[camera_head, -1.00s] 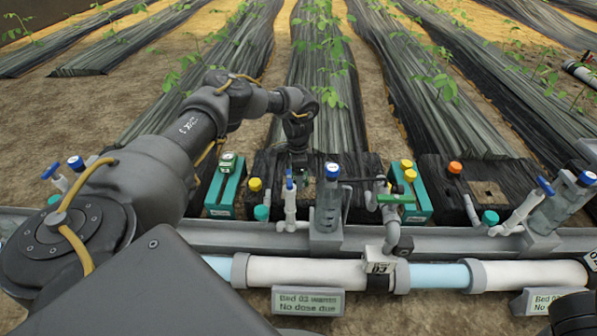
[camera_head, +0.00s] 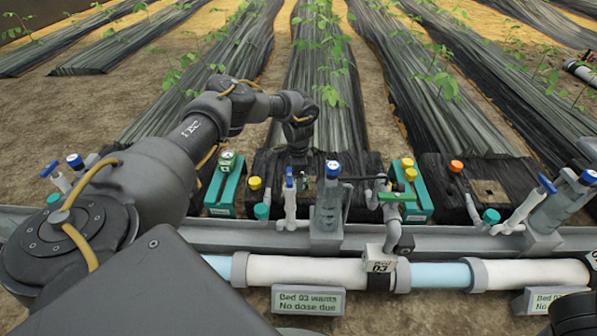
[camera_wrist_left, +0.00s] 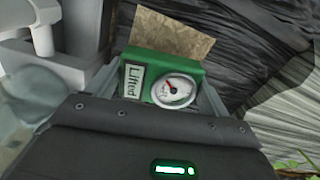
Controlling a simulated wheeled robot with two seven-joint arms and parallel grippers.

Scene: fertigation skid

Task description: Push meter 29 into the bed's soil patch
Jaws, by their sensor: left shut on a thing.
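My left gripper (camera_head: 298,160) is over the black-covered bed, behind the blue-capped valves. In the left wrist view the gripper (camera_wrist_left: 164,90) is shut on meter 29 (camera_wrist_left: 187,70), a green block with a white round dial and a plate reading "Lifted". No number shows on it. The tan soil patch (camera_wrist_left: 172,33) lies just beyond the meter's top edge in that view. The meter's lower end is hidden, so I cannot tell whether it touches the soil. In the head view the meter and the patch are mostly hidden by my gripper and the valves.
A grey rail with blue-capped valves (camera_head: 332,172) and a white pipe (camera_head: 310,270) run in front of the bed. A teal holder (camera_head: 224,192) with a gauge stands left of the gripper, another teal holder (camera_head: 412,195) right. A sign (camera_head: 308,301) reads "Bed 03 wants No dose due".

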